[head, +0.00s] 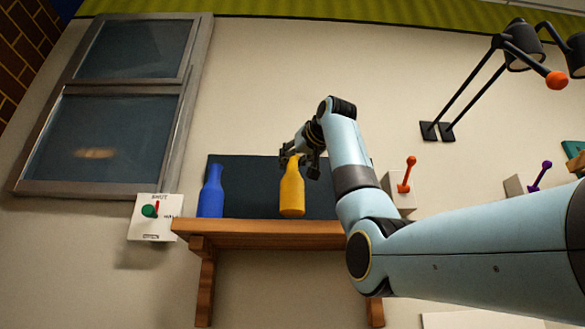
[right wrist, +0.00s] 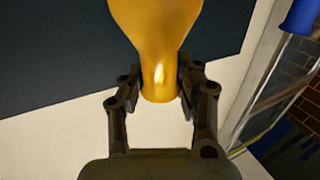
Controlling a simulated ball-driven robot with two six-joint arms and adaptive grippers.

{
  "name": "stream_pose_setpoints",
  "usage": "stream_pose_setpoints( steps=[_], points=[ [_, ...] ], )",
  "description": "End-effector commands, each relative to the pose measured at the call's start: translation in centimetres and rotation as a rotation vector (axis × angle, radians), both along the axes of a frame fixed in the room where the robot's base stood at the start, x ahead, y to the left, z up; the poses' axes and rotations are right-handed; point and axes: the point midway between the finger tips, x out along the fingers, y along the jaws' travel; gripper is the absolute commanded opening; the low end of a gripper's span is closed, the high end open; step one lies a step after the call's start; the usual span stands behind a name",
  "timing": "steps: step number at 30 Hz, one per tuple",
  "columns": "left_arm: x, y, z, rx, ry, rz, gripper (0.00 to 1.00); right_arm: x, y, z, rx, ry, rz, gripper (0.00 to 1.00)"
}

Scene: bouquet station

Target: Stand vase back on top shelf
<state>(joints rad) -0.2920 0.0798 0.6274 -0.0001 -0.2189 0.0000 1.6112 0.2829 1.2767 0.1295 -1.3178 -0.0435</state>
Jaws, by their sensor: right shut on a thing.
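A yellow bottle-shaped vase (head: 292,190) stands upright at the wooden shelf (head: 260,228) in the head view. Its base is at the shelf's front edge line; I cannot tell whether it touches the board. My right gripper (head: 300,164) is shut on its neck from above. In the right wrist view the yellow vase (right wrist: 157,40) has its narrow neck between the two fingers. A blue vase (head: 211,193) stands upright on the shelf to the left, apart from the yellow one. Part of the blue vase (right wrist: 302,14) also shows in the wrist view. My left gripper is not in view.
A dark panel (head: 240,178) is on the wall behind the vases. A switch box (head: 155,216) with a green knob is left of the shelf, below a window (head: 120,110). An orange lever (head: 406,175) is to the right. My right arm covers the shelf's right end.

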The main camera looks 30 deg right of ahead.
Motion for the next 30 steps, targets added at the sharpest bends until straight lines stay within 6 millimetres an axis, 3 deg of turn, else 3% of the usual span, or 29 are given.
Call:
stream_pose_setpoints(
  steps=[6,18,19,21,24,30],
  points=[
    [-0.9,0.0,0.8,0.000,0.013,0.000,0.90,0.0,-0.1,-2.9,-0.001,0.001,-0.001,0.00],
    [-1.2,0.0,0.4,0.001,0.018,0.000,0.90,-0.1,0.0,-3.6,0.000,0.000,0.000,0.00],
    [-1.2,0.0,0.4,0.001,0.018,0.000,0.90,0.0,0.0,-3.7,0.000,0.003,0.000,0.33],
    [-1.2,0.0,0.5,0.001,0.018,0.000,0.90,0.0,0.0,-3.6,0.000,0.003,0.000,0.42],
    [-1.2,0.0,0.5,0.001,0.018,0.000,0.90,0.0,0.0,-3.6,0.000,0.003,0.000,0.55],
    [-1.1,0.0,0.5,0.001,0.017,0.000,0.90,0.0,0.0,-3.6,0.000,0.003,0.000,0.55]
  ],
)
